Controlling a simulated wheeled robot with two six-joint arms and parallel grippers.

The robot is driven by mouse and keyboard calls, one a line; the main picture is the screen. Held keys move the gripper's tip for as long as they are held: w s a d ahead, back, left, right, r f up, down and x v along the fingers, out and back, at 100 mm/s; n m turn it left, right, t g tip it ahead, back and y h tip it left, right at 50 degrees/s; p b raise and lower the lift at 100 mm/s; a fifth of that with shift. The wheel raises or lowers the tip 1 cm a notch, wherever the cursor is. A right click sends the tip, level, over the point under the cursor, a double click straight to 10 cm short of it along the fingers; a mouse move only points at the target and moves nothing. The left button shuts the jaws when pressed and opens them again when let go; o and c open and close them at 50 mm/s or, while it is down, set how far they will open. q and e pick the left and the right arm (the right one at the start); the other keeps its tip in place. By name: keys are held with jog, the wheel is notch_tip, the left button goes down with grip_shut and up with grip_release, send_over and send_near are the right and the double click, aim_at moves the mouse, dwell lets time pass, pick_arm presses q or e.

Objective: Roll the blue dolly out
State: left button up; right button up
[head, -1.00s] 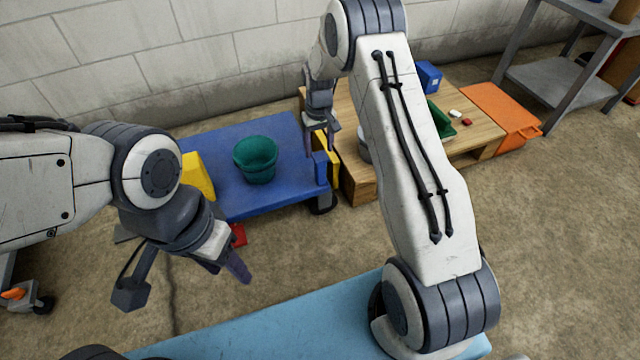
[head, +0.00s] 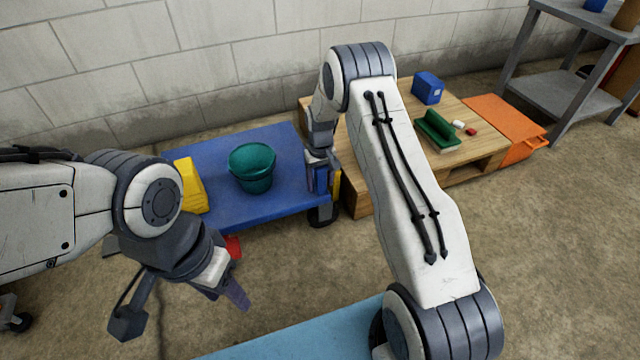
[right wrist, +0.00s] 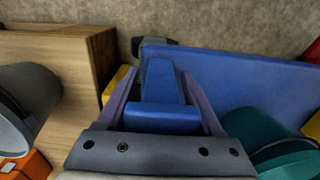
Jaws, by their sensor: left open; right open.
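The blue dolly (head: 222,205) is a flat blue platform low on the floor by the wall, with a dark caster (head: 323,214) at its near right corner. A teal bucket (head: 253,168) and a yellow object (head: 190,186) are on it. My right gripper (head: 321,184) is at the dolly's right edge. In the right wrist view its fingers (right wrist: 160,112) are open, one on each side of a blue block-shaped piece (right wrist: 162,118) at that edge; I cannot tell whether they touch it. My left gripper (head: 222,292) is open and empty, nearer than the dolly.
A wooden pallet platform (head: 478,135) stands right of the dolly, with a blue box (head: 428,88) and a green object (head: 437,130). An orange box (head: 510,122) and a grey shelf (head: 560,93) are further right. A light-blue surface (head: 300,332) is in front. Floor between is mostly clear.

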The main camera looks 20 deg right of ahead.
grip_shut()
pick_arm(q)
jog(key=shift+r, duration=0.1)
